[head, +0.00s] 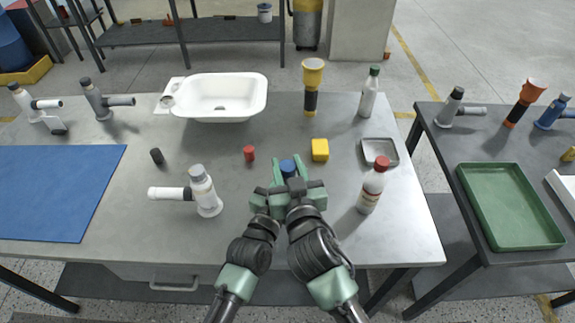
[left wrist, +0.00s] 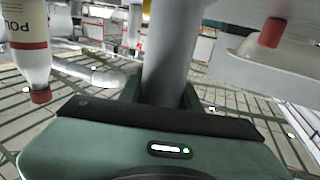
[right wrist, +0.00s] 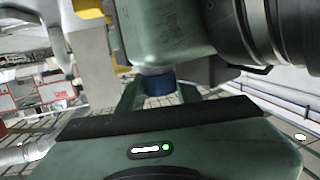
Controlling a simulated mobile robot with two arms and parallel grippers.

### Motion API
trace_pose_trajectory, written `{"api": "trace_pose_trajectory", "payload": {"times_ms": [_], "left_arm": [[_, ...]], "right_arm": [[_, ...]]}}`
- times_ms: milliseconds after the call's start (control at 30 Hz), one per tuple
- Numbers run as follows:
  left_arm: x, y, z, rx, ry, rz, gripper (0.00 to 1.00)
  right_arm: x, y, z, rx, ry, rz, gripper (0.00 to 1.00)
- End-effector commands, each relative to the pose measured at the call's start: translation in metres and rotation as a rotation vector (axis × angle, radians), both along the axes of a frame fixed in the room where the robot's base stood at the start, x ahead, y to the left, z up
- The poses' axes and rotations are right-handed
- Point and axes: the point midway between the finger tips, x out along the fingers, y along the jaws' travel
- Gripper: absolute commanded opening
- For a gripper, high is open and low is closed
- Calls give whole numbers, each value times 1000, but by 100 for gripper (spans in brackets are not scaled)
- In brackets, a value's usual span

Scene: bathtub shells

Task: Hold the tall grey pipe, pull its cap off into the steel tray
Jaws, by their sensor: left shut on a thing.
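The tall grey pipe (left wrist: 168,48) stands between the fingers of my left gripper (left wrist: 162,98), which is shut on it. In the head view my grippers hide most of the pipe. Its blue cap (head: 288,167) shows just beyond them. My right gripper (head: 290,174) is at the cap, above the left one. In the right wrist view the cap (right wrist: 158,84) sits between the right fingers, which look open around it. The steel tray (head: 380,153) lies on the table to the right, beyond the red-capped bottle, and looks empty.
A red-capped bottle (head: 372,186) stands close right of my grippers. A yellow block (head: 320,150) and a red cap (head: 249,154) lie near the pipe. A white-grey pipe fitting (head: 203,190) stands to the left. A white basin (head: 221,98) and a yellow-black flashlight (head: 312,86) are behind.

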Motion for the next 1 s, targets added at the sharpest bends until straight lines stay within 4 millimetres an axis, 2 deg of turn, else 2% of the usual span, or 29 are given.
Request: {"api": "trace_pose_trajectory", "payload": {"times_ms": [567,1000], "left_arm": [[0,0,1,-1,-1,0,0],[0,0,1,-1,-1,0,0]], "right_arm": [[0,0,1,1,0,0,0],[0,0,15,2,-1,-1,0]]}}
